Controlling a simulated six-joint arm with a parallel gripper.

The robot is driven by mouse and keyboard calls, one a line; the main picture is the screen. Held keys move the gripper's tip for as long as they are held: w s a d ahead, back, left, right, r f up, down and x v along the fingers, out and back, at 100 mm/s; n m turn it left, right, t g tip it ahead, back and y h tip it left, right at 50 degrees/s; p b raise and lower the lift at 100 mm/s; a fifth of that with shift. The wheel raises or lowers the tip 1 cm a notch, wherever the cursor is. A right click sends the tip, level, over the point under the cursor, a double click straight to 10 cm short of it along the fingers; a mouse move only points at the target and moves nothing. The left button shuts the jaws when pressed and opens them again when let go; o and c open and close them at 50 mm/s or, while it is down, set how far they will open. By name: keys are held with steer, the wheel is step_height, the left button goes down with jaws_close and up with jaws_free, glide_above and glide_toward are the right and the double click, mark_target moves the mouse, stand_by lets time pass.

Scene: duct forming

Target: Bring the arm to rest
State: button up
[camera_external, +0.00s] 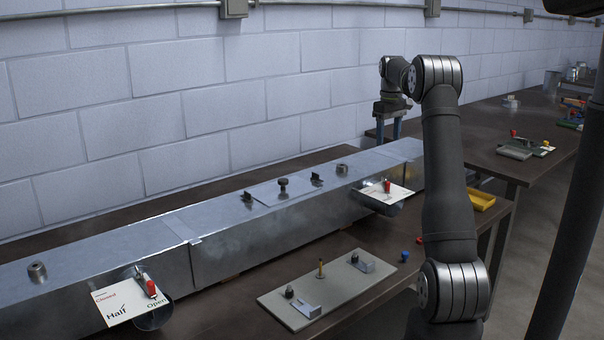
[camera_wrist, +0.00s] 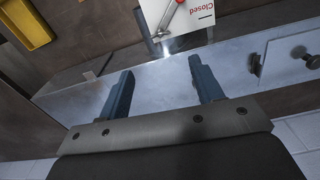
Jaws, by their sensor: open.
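My gripper (camera_wrist: 162,92) is open and empty in the wrist view, with its two blue fingers spread apart above the metal duct. In the external view my gripper (camera_external: 386,128) shows small, partly seen beyond my arm, fingers pointing down over the far part of the duct (camera_external: 235,245). The duct's top (camera_wrist: 150,88) also lies below the fingers in the wrist view. I cannot see the fingers touching anything.
Two damper plates with red-handled levers sit on the duct's front side, one near (camera_external: 118,300) and one far (camera_external: 375,195). A grey board (camera_external: 325,290) with small parts lies on the table in front. A yellow tray (camera_external: 481,200) stands at the right, beside my arm.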

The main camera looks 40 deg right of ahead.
step_height(320, 180, up, 5)
step_height(320, 180, down, 18)
steer(key=shift+r, duration=0.1)
steer(key=m, duration=0.4)
steer(key=shift+r, duration=0.1)
steer(key=m, duration=0.7)
steer(key=shift+m, duration=2.7)
